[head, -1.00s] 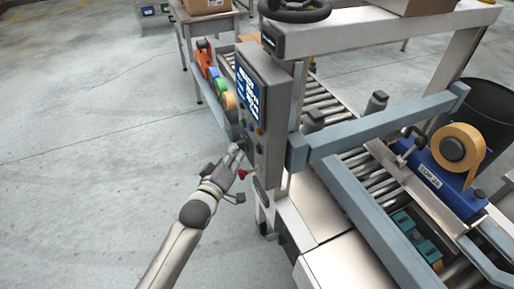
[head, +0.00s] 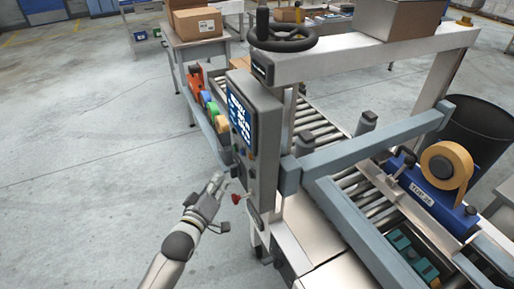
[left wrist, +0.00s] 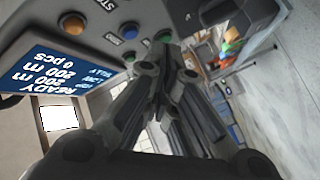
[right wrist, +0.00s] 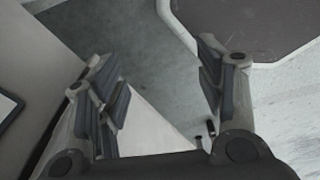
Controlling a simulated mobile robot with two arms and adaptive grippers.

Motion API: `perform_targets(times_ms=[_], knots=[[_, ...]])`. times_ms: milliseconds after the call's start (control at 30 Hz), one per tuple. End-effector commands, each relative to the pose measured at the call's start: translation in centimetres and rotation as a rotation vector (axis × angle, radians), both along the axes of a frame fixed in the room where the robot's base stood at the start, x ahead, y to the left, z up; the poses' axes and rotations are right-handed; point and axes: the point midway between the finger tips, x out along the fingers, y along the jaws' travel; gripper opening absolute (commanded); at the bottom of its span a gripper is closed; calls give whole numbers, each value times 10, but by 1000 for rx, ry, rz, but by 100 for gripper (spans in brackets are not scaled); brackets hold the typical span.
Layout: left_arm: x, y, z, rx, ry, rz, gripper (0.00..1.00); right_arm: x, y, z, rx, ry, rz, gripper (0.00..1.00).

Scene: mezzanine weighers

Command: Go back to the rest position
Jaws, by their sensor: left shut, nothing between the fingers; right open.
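My left gripper (head: 217,184) is beside the lower left side of the control box (head: 253,130) on the taping machine. It is shut and empty. In the left wrist view the closed fingers (left wrist: 165,75) are close to the box's face, with a blue screen (left wrist: 60,75) and several coloured buttons; I cannot tell whether they touch it. A red knob (head: 236,198) sticks out just below the fingers in the head view. My right gripper (right wrist: 160,90) shows only in the right wrist view. It is open with nothing between its fingers, above grey floor and a pale surface.
The machine has a roller conveyor (head: 318,128), a crossbar (head: 375,140), a handwheel (head: 281,37) and a tape unit (head: 432,190). A table (head: 190,50) with a cardboard box (head: 197,22) stands behind. The floor (head: 90,130) on the left is clear.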

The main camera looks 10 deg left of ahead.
Motion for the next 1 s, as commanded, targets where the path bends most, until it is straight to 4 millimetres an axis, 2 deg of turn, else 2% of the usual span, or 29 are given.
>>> perform_targets(times_ms=[133, 233, 267, 367, 467, 500, 567, 600, 667, 700, 767, 800, 867, 900, 967, 1000], knots=[[0, 0, -3, 3, 5, 0, 0, 0, 0, 0, 0, 0, 0, 63], [-3, 2, -26, 31, 42, 3, 0, 0, 0, -3, 0, 0, 0, 63], [-5, 3, -39, 48, 61, 4, 0, 0, 0, -4, 0, 0, 0, 63], [-18, 7, -98, 128, 155, 3, 0, 0, 0, -8, 0, 0, 0, 63], [-42, 12, -170, 234, 275, -11, 0, 0, 0, -13, 0, 0, 0, 63], [-55, 14, -199, 278, 326, -22, 0, 0, 0, -15, 0, 0, 0, 63], [-76, 17, -240, 342, 398, -42, 0, 0, 0, -18, 0, 0, 0, 63], [-91, 19, -267, 383, 446, -59, 0, 0, 0, -20, 0, 0, 0, 63], [-118, 22, -305, 444, 518, -88, 0, 0, 0, -23, 0, 0, 0, 63], [-136, 23, -329, 482, 565, -110, 0, 0, 0, -25, 0, 0, 0, 63], [-167, 26, -364, 540, 636, -147, 0, 0, 0, -27, 1, 0, -1, 63], [-189, 28, -386, 577, 682, -175, 0, 0, 1, -29, 1, 0, -1, 63], [-223, 31, -417, 631, 752, -220, 0, 0, 1, -32, 1, 0, -1, 63], [-247, 32, -436, 664, 797, -255, 0, 0, 1, -34, 1, 0, -1, 63], [-286, 34, -463, 714, 865, -310, 0, 0, 1, -37, 1, 0, -1, 63], [-311, 36, -478, 745, 907, -349, 0, 0, 1, -39, 1, 0, -1, 63]])
